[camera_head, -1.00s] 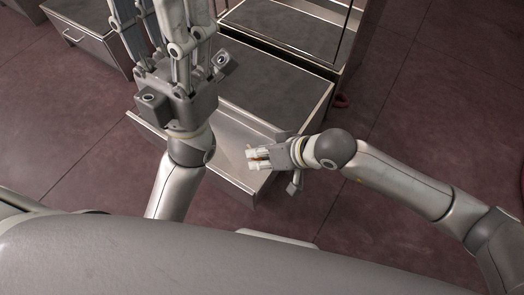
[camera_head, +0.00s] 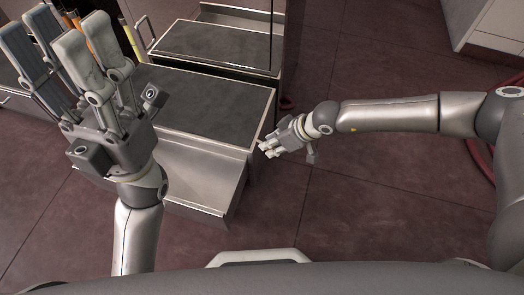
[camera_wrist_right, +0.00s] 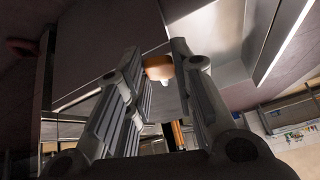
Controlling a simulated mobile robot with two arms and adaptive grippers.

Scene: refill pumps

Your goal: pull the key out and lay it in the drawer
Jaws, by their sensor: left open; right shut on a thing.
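My right gripper (camera_head: 264,148) is beside the right edge of the dark-topped cabinet, to the upper right of the open drawer. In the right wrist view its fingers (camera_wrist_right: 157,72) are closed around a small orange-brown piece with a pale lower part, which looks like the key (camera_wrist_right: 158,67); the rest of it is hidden. In the head view the key cannot be made out. The metal drawer (camera_head: 196,172) stands pulled out at the cabinet's front, its visible floor bare; my left arm covers its left part. My left gripper (camera_head: 60,40) is open and empty, fingers pointing up.
The cabinet's dark top (camera_head: 212,108) is clear. Behind it is a raised metal unit with a dark shelf (camera_head: 215,45). Yellow and orange tubes (camera_head: 128,38) stand at the upper left. A pale cabinet (camera_head: 490,30) is at the upper right. The floor (camera_head: 370,215) right of the drawer is open.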

